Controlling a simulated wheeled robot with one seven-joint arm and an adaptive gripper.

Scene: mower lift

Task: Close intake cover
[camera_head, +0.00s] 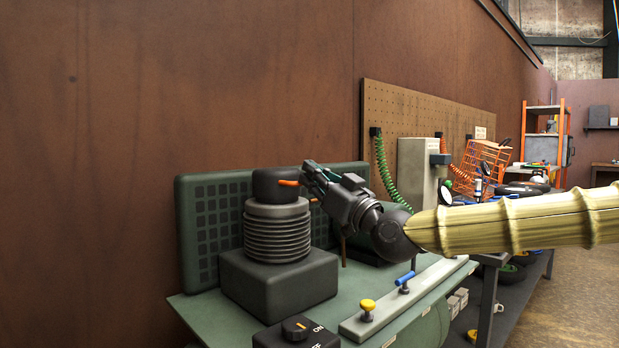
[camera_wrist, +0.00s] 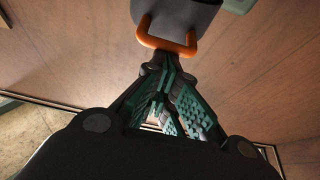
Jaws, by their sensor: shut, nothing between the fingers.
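A black rounded cap (camera_head: 272,185), seemingly the intake cover, sits on top of a grey ribbed column (camera_head: 277,234). An orange handle (camera_head: 289,183) sticks out from its right side. In the wrist view the dark cap (camera_wrist: 180,14) is at the top, with the orange loop handle (camera_wrist: 166,40) on its near edge. My gripper (camera_head: 311,174) is just right of the handle, its fingers shut and empty. In the wrist view the fingertips (camera_wrist: 164,62) are close to the handle; whether they touch it is unclear. The gripper partly hides what lies behind it.
The column stands on a dark block (camera_head: 279,284) on a green bench (camera_head: 203,309). A green grid panel (camera_head: 209,226) is behind it. A plate with yellow (camera_head: 367,306) and blue (camera_head: 405,279) handles and an ON/OFF knob (camera_head: 296,327) are in front. A brown wall (camera_head: 120,130) rises behind.

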